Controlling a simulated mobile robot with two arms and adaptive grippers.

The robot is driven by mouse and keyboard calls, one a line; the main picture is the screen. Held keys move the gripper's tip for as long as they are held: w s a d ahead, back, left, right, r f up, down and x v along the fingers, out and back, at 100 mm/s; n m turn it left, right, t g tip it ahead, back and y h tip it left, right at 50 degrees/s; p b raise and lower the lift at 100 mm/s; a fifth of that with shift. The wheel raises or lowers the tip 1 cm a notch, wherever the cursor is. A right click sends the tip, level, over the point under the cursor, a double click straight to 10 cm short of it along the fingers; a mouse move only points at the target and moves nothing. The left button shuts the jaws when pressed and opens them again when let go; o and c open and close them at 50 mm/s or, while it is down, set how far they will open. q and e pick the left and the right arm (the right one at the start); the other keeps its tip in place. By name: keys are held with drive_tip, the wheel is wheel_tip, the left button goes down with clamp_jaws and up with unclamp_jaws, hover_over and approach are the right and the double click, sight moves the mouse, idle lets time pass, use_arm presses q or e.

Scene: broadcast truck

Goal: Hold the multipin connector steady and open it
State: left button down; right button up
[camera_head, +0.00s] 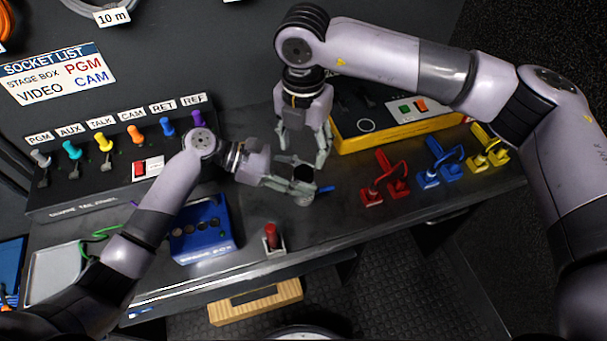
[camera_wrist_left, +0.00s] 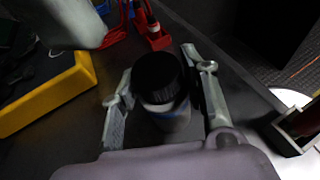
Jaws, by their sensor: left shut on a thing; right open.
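The multipin connector (camera_head: 303,173) stands upright on the desk, with a dark cap (camera_wrist_left: 158,76) on top and a grey body (camera_wrist_left: 170,118) with a little blue low down. My left gripper (camera_head: 298,187) is shut around its body from the left; in the left wrist view its two fingers (camera_wrist_left: 162,105) lie on either side. My right gripper (camera_head: 304,152) is open and empty, pointing down just above and behind the connector. Its fingertips are close to the cap; I cannot tell whether they touch it. The lower part of the connector is partly hidden by my left fingers.
A yellow-edged box (camera_head: 400,130) stands behind to the right, with red (camera_head: 385,180), blue (camera_head: 440,165) and yellow (camera_head: 488,150) clamp-like pieces nearby. A blue box (camera_head: 205,235) and a red switch (camera_head: 272,238) sit nearer the front edge. A socket panel (camera_head: 110,170) is at left.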

sight(303, 172)
drive_tip(key=n, duration=0.3)
drive_tip(key=shift+f+n, duration=0.25)
drive_tip(key=shift+n, duration=0.15)
wheel_tip(303, 172, down, 8)
drive_tip(key=shift+r, duration=0.25)
drive_tip(key=c, duration=1.2)
drive_tip(key=o, duration=1.2)
drive_tip(key=shift+o, duration=0.2)
